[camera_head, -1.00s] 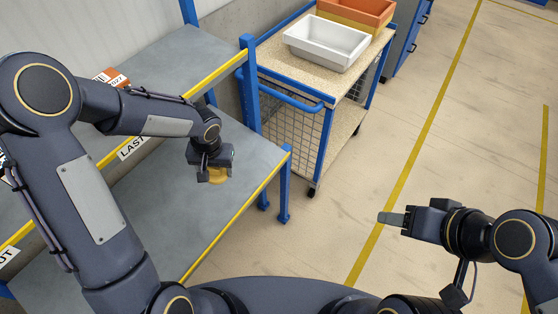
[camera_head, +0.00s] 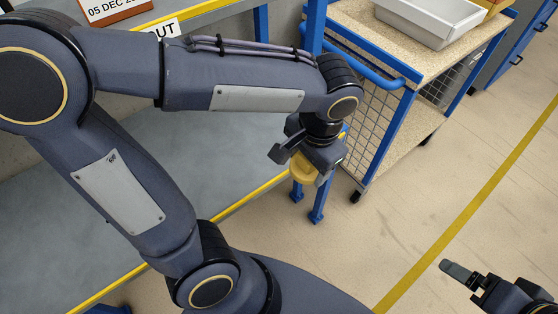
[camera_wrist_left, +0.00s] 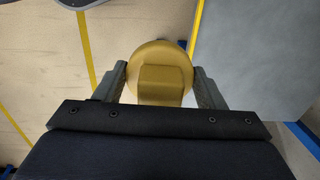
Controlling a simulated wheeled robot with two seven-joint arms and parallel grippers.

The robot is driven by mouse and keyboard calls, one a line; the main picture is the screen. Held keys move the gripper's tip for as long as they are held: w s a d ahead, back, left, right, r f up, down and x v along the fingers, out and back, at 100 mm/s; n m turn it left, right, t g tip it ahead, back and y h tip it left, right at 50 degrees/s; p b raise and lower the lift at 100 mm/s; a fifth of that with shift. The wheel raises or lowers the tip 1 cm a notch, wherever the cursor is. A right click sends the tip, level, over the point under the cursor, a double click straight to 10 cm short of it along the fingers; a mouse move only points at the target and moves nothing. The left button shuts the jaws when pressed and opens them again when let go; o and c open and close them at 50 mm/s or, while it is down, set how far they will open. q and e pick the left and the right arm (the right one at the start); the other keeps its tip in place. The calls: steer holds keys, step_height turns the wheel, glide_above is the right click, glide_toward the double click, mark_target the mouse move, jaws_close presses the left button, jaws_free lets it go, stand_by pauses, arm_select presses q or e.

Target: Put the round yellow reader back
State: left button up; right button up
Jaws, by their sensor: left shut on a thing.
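The round yellow reader (camera_head: 303,170) is held by my left gripper (camera_head: 304,166), which is shut on it. In the head view it hangs near the right front corner of the grey shelf, partly hidden by the gripper. In the left wrist view the reader (camera_wrist_left: 160,72) sits between the two fingers, with its raised block toward the camera. Below it in that view are floor and part of the grey shelf. My right gripper (camera_head: 460,272) is at the lower right of the head view, over the floor, away from the shelf. Whether its fingers are apart does not show clearly.
The grey shelf (camera_head: 80,200) with a yellow front edge is bare where visible. A blue-framed trolley (camera_head: 400,120) with a white tray (camera_head: 430,22) stands behind my left gripper. An orange-framed date sign (camera_head: 112,8) is at the upper left. The floor at right is clear.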

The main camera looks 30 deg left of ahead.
arm_select(q)
steer(key=w+a+f, duration=0.2)
steer(key=a+f, duration=0.1)
steer(key=w+a+f+b, duration=0.1)
steer(key=w+a+f, duration=0.2)
steer(key=a, duration=0.1)
steer(key=w+a+f+b, duration=0.1)
steer(key=w+a+f, duration=0.1)
steer(key=a, duration=0.1)
steer(key=shift+w+a+f, duration=0.15)
steer(key=shift+w+f, duration=0.25)
steer(key=shift+w+a+f, duration=0.1)
steer(key=shift+a+f, duration=0.05)
steer(key=shift+w+a+f, duration=0.15)
steer(key=shift+f, duration=0.75)
steer(key=shift+w+a+f, duration=0.1)
steer(key=shift+a+f, duration=0.05)
steer(key=shift+f, duration=0.7)
steer(key=shift+f+b, duration=0.3)
steer(key=shift+b, duration=0.15)
steer(key=o, duration=0.9)
